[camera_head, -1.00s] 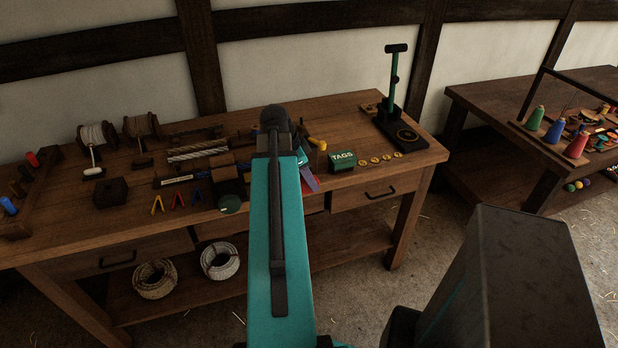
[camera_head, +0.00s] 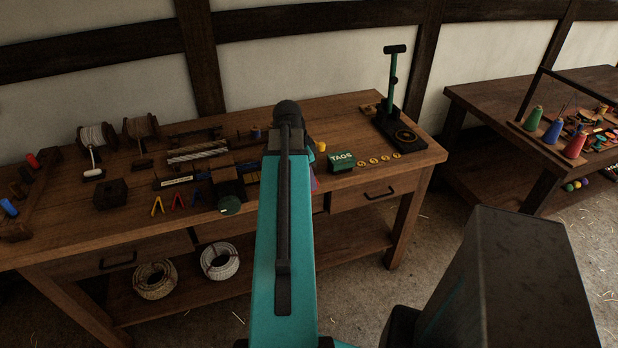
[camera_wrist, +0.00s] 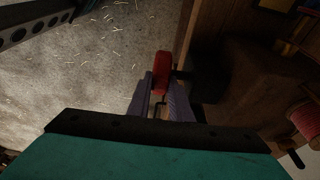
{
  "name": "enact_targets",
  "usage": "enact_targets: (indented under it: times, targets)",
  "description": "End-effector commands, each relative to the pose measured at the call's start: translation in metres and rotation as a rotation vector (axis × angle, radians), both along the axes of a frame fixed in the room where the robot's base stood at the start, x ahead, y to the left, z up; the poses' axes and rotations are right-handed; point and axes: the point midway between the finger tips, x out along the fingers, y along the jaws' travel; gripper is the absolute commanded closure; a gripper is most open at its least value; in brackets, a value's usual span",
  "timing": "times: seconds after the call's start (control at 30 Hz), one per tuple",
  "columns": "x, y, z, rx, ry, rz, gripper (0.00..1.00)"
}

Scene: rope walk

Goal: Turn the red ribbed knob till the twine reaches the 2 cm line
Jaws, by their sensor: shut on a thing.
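The red ribbed knob (camera_wrist: 162,72) shows edge-on in the wrist view, just above centre. My gripper (camera_wrist: 161,84) is shut on it, with one grey-purple finger on each side. In the head view my teal arm covers the knob and most of my gripper. I cannot make out the twine or the 2 cm line in either view.
A green round knob (camera_head: 229,205) sits on the bench front left of my arm. A green TAGS box (camera_head: 342,161) and a green-posted press (camera_head: 391,95) stand to the right. Several coloured clips and wooden spools (camera_head: 97,137) lie to the left.

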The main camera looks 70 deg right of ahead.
Motion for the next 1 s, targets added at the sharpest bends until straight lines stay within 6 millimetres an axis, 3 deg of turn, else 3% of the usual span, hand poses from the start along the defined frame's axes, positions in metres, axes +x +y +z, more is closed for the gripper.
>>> enact_targets:
  times: [1.0]
  targets:
    - [-0.016,-0.016,-0.011,0.523,-0.639,-0.001,1.0]
